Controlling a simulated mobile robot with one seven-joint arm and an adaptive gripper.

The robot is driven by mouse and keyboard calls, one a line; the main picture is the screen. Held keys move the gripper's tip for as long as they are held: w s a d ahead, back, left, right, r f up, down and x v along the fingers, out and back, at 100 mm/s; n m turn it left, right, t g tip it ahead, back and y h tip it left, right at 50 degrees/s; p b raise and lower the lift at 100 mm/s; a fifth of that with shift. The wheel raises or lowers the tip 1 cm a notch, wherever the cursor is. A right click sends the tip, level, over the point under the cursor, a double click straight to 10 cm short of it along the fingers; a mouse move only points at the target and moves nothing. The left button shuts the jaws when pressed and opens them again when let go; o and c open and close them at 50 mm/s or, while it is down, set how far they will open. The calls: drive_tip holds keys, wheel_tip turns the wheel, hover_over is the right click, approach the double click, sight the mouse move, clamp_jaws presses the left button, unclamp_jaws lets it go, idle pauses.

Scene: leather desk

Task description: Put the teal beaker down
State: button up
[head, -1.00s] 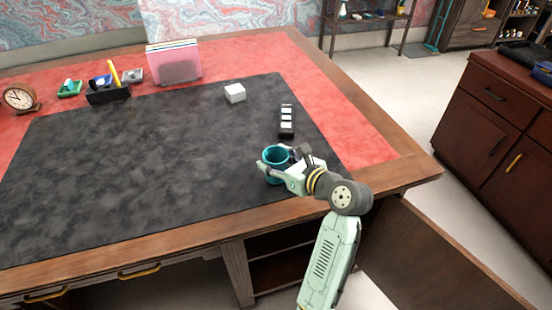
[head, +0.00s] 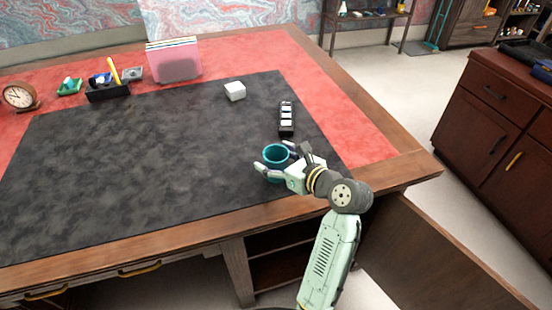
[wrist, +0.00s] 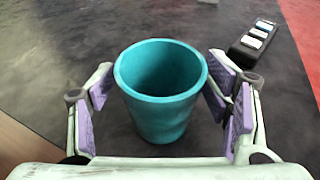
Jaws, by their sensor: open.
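The teal beaker (head: 275,156) stands upright on the dark desk mat (head: 140,150), near its right front part. In the wrist view the beaker (wrist: 162,100) is between the two purple-padded fingers, with a gap on each side, and looks empty. My gripper (head: 276,160) is open around the beaker, and it also shows in the wrist view (wrist: 165,105). The beaker's lower part is partly hidden by my gripper in the head view.
A black holder with white blocks (head: 286,118) lies just behind the beaker. A white cube (head: 235,91) sits farther back. A pink file holder (head: 175,62), a pen tray (head: 108,92) and a clock (head: 18,97) stand at the back left. The mat's left and middle are clear.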

drive_tip(key=b+v, duration=0.1)
drive_tip(key=v, duration=1.1)
drive_tip(key=shift+r+b, duration=0.15)
drive_tip(key=shift+b, duration=0.2)
